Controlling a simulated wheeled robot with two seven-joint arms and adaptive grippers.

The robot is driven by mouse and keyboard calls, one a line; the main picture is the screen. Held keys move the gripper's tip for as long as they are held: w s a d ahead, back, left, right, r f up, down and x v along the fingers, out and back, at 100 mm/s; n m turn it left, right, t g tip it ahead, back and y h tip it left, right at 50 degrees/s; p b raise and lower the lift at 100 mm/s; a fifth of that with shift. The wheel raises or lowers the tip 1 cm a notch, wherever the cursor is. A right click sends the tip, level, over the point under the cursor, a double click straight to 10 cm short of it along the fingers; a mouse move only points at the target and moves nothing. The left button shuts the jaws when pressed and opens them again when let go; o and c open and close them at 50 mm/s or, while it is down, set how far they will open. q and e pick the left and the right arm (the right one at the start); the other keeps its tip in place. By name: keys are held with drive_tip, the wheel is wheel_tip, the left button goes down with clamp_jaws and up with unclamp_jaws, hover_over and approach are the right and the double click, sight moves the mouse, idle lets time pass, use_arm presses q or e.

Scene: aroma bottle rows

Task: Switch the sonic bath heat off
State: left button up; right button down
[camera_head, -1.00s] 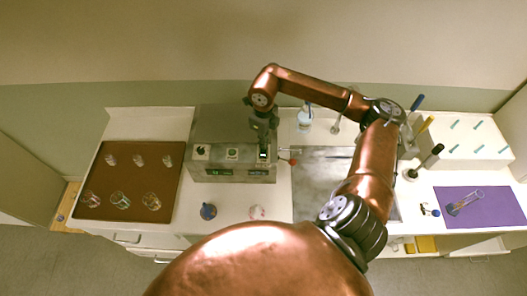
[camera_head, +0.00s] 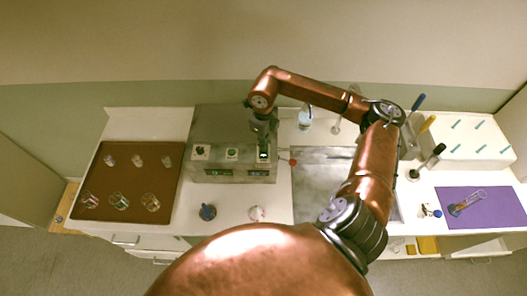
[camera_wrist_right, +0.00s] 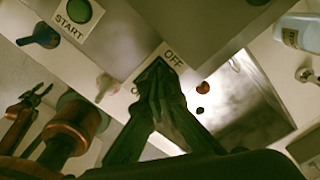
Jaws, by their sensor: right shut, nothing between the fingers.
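The sonic bath (camera_head: 230,143) is a grey box left of the sink. Its front top carries a knob (camera_head: 200,152), a green START button (camera_head: 232,154) and a dark rocker switch (camera_head: 263,155) at the right end. In the right wrist view the switch (camera_wrist_right: 150,72) has an OFF label (camera_wrist_right: 174,60) at its upper end; a label at its other end is mostly covered. My right gripper (camera_wrist_right: 160,85) is shut and empty, tips at the switch; contact is unclear. The switch's tilt is hidden. My left gripper (camera_wrist_right: 36,95) shows only in the wrist view, fingers apart.
Two small displays (camera_head: 219,173) are on the bath's front. A brown tray (camera_head: 130,212) with glassware is at the left. The sink (camera_head: 315,180) with a red-tipped item (camera_head: 293,162) is just right. A blue-topped flask (camera_head: 208,212) and a pinkish item (camera_head: 256,213) stand in front.

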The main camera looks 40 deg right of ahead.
drive_tip(key=shift+f, duration=0.3)
drive_tip(key=shift+r, duration=0.8)
drive_tip(key=shift+r+p, duration=1.4)
drive_tip(key=shift+r, duration=1.35)
